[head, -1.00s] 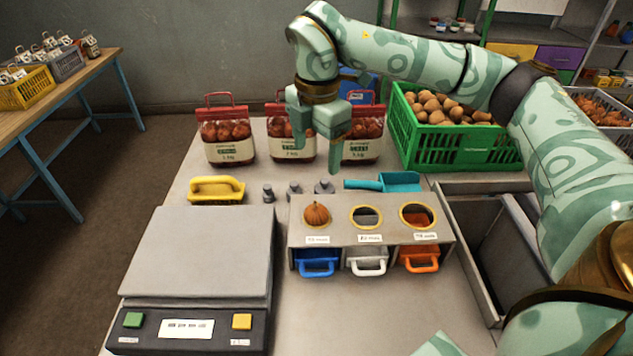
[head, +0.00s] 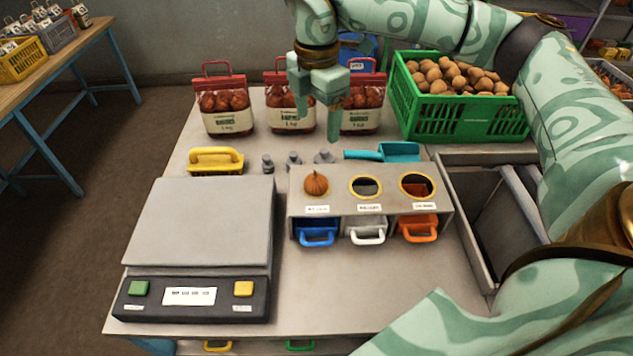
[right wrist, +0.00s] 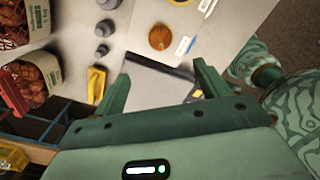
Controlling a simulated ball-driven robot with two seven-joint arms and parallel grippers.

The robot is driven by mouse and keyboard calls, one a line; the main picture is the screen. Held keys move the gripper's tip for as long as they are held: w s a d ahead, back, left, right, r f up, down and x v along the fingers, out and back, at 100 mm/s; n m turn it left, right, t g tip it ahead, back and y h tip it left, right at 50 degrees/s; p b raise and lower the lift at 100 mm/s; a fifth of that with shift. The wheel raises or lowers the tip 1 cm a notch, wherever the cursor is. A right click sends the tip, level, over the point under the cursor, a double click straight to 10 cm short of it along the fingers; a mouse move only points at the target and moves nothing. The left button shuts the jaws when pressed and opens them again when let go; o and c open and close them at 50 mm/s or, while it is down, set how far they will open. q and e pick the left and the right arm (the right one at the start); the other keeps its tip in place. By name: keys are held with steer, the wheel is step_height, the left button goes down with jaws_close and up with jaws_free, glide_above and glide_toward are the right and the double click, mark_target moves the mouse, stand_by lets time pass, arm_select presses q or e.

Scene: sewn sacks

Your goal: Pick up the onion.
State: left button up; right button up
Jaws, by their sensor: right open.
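The onion (head: 316,184) is small, round and orange-brown. It sits in the leftmost ring of the grey sizing box (head: 340,203) in the head view. It also shows near the top middle of the right wrist view (right wrist: 161,38), beyond the fingers. My right gripper (head: 318,126) hangs fingers down above the back of the table, in front of the sacks and behind the onion. Its fingers are apart with nothing between them, and it does not touch the onion. My left gripper is not in view.
Sacks of onions (head: 224,103) stand at the back, beside a green crate (head: 455,125) of onions. A scale (head: 203,222) stands left, a grey bin (head: 468,222) right.

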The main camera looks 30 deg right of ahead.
mark_target(316, 177)
step_height(316, 177, down, 16)
steer(key=shift+a+f+b, duration=0.1)
steer(key=shift+f+b, duration=0.1)
steer(key=shift+b, duration=0.7)
steer(key=shift+r, duration=0.1)
steer(key=c, duration=1.1)
steer(key=shift+c, duration=0.2)
steer(key=shift+r, duration=0.1)
